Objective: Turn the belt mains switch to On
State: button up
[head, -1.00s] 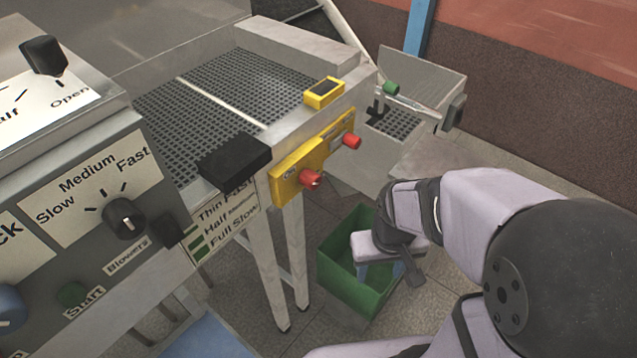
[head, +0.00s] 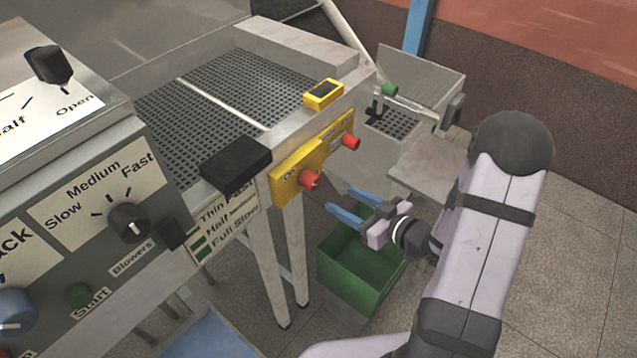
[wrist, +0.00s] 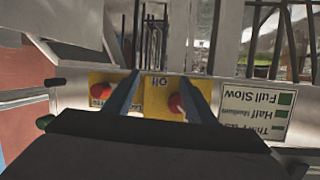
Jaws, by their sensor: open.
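The belt mains switch is a red knob (head: 309,179) on the left yellow plate (head: 285,187), on the side of the conveyor frame. In the wrist view its knob (wrist: 176,103) sits on a yellow plate with an upside-down "Off" label, close beside one blue finger. I cannot tell which position the knob points to. A second red knob (head: 350,142) is on the yellow plate to its right. My gripper (head: 341,198) is open and empty, to the right of and slightly below the switch, fingers toward the panel. It appears apart from the knob.
A black box (head: 236,163) juts from the frame left of the switch, above the speed label plate (head: 222,222). A green bin (head: 360,275) stands on the floor below my gripper. A metal chute (head: 425,95) is behind on the right.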

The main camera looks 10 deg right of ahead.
aim_at(317, 185)
notch_tip(317, 185, up, 4)
jog(key=s+a+r+t+y, duration=0.1)
jog(key=s+a+y, duration=0.1)
jog(key=s+y, duration=0.15)
jog(key=shift+y, duration=0.25)
jog(key=shift+w+d+p+x, duration=0.1)
jog(key=shift+p+x, duration=0.5)
jog(key=shift+x, duration=0.75)
jog(key=shift+w+d+p+x, duration=0.1)
jog(key=shift+p+x, duration=0.45)
jog(key=shift+x, duration=0.8)
jog(key=shift+f+x, duration=0.25)
jog(key=shift+x, duration=0.85)
jog(key=shift+d, duration=0.15)
jog(key=c, duration=1)
